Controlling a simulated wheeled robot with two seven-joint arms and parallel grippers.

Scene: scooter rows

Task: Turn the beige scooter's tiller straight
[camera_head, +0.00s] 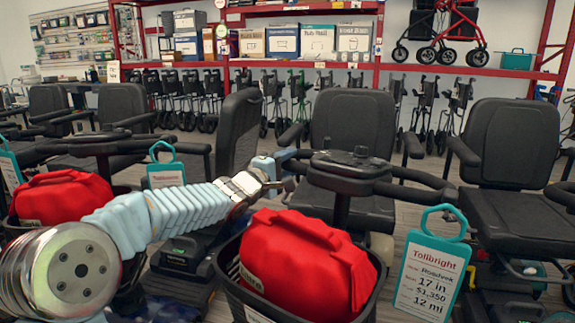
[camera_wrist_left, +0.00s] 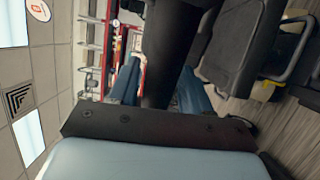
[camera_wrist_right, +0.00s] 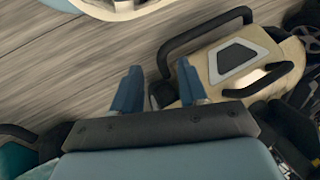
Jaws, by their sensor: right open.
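The middle scooter's tiller (camera_head: 352,172) is black, with a dark console on top. Its handlebar lies slanted in the head view, the right end lower than the left. A beige patch of the body (camera_head: 382,246) shows behind its basket; most of the body is hidden. My left gripper (camera_head: 284,170) is at the handlebar's left end. In the left wrist view a dark bar (camera_wrist_left: 168,55) fills the gap between its fingers (camera_wrist_left: 158,90). My right gripper (camera_wrist_right: 157,90) is open and empty. Ahead of it is a beige scooter part (camera_wrist_right: 240,58) with black loops.
A red bag (camera_head: 300,262) fills the black basket (camera_head: 226,270) in front of the tiller. A teal price tag (camera_head: 432,268) hangs at the right. Another scooter seat (camera_head: 508,145) stands right, and a second red bag (camera_head: 62,200) left. Shelves and walkers line the back.

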